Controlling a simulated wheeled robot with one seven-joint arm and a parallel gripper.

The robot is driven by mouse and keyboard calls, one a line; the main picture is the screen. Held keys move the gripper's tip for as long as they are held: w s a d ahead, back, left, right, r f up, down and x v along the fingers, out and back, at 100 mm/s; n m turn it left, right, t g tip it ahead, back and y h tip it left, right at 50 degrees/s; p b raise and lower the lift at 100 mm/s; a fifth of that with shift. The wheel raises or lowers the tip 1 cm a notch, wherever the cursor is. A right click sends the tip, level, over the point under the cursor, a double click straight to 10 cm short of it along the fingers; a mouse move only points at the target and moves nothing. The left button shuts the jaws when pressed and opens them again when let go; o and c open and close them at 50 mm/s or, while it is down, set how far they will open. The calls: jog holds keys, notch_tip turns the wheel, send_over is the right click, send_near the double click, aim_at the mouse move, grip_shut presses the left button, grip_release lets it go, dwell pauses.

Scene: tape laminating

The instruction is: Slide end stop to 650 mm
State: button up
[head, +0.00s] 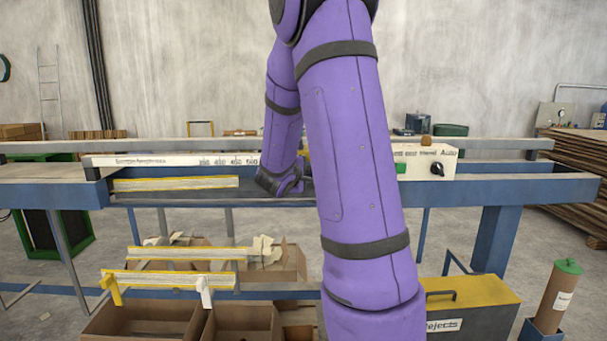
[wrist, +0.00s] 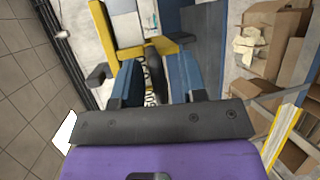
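The end stop appears to be the yellow bracket (wrist: 133,52) with a dark upright handle (wrist: 154,72) in the wrist view. My gripper (wrist: 158,65) has its two blue fingers apart, one on each side of the dark handle. A strip of scale print shows between the left finger and the handle, so the fingers look not closed on it. The white scale rail (head: 180,160) runs along the back of the blue bench (head: 60,192) in the head view. My arm hides the end stop and the rail's middle there. The stop's exact mark cannot be read.
A yellow-edged strip (head: 175,184) lies on the bench left of my gripper. A control box (head: 428,162) with a green button and black knob is at the right.

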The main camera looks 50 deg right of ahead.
jog(key=v, duration=1)
jog(key=shift+a, duration=0.15)
jog(key=shift+s, duration=0.1)
